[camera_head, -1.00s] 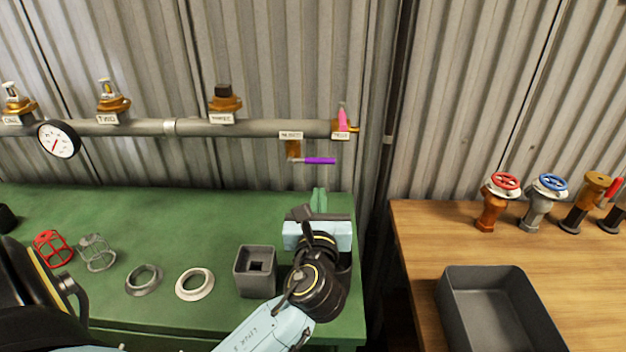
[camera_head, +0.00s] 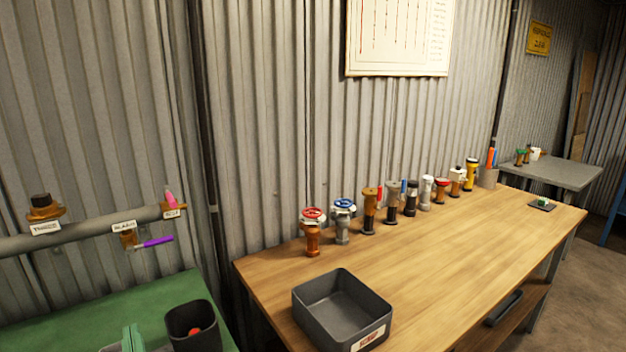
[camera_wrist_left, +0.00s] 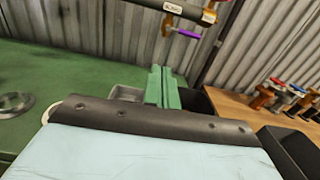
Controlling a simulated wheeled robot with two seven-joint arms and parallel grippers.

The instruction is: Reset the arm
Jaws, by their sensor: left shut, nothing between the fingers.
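My left gripper (camera_head: 131,338) shows only by its green fingertips at the bottom left of the head view, over the green bench (camera_head: 157,298). In the left wrist view its green fingers (camera_wrist_left: 162,88) are pressed together, with nothing between them. The fingers are close to a black bin (camera_head: 194,326) that stands to their right and has something red inside. Most of my left arm is out of the head view. My right gripper is in neither view.
A grey pipe (camera_head: 87,229) with a purple-handled valve (camera_head: 153,242) runs above the green bench. The wooden table (camera_head: 440,255) holds a dark open tray (camera_head: 342,312) and a row of several valves (camera_head: 369,210). A gap separates bench and table. The table's middle is clear.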

